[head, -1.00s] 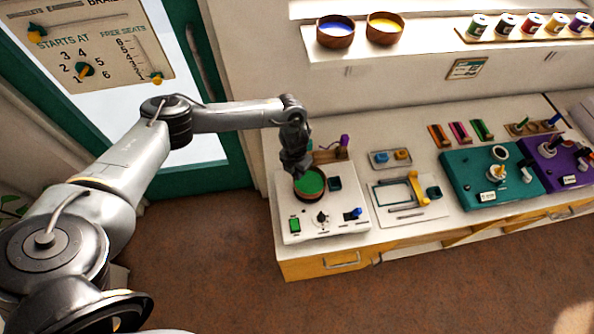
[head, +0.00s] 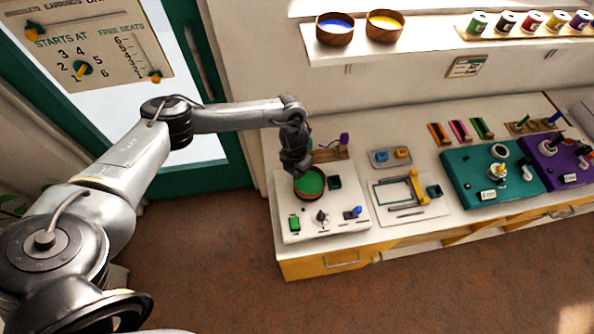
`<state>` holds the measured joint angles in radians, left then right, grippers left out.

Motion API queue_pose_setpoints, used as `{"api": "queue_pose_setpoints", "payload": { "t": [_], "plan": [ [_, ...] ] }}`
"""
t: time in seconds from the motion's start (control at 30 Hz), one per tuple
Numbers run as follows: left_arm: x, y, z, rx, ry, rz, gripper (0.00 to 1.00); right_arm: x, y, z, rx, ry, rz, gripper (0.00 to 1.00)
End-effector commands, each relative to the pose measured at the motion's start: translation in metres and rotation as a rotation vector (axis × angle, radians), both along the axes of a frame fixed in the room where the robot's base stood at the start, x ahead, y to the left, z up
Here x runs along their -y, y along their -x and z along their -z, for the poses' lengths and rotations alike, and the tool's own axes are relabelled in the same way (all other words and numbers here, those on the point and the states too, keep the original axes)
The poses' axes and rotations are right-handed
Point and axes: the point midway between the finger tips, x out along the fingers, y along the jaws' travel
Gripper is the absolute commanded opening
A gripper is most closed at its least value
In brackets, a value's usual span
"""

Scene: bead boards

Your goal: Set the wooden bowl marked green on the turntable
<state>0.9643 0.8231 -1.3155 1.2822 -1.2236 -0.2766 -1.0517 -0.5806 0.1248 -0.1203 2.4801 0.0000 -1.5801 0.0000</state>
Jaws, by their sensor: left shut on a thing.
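The wooden bowl marked green (head: 310,183) has a brown wooden wall and a green inside. It is at the white control unit (head: 355,227) on the left end of the counter. My left gripper (head: 297,168) points down at the bowl's far left rim and is shut on it. The turntable is hidden under the bowl, and I cannot tell whether the bowl touches it. My right gripper is not in view.
A blue-marked bowl (head: 335,29) and a yellow-marked bowl (head: 384,26) stand on the shelf (head: 430,42). A small tray (head: 390,157) lies behind.

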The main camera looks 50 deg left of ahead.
Motion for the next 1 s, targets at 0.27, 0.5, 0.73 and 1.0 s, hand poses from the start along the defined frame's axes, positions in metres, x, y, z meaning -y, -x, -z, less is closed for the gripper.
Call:
{"api": "queue_pose_setpoints", "payload": {
  "t": [0.27,0.5,0.73,1.0],
  "plan": [
    [0.0002,-0.0003,0.0027,0.001,0.001,0.0,0.0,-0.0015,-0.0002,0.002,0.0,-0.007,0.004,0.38],
    [0.0003,-0.0002,0.0038,0.0,0.001,0.0,0.0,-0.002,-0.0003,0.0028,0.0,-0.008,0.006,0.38],
    [0.0001,-0.0003,0.0037,0.001,0.0,0.0,0.09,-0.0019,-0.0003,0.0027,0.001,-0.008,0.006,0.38],
    [0.0002,-0.0002,0.0038,0.0,0.0,0.0,0.37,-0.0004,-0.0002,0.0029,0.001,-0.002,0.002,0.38]
  ]
}}
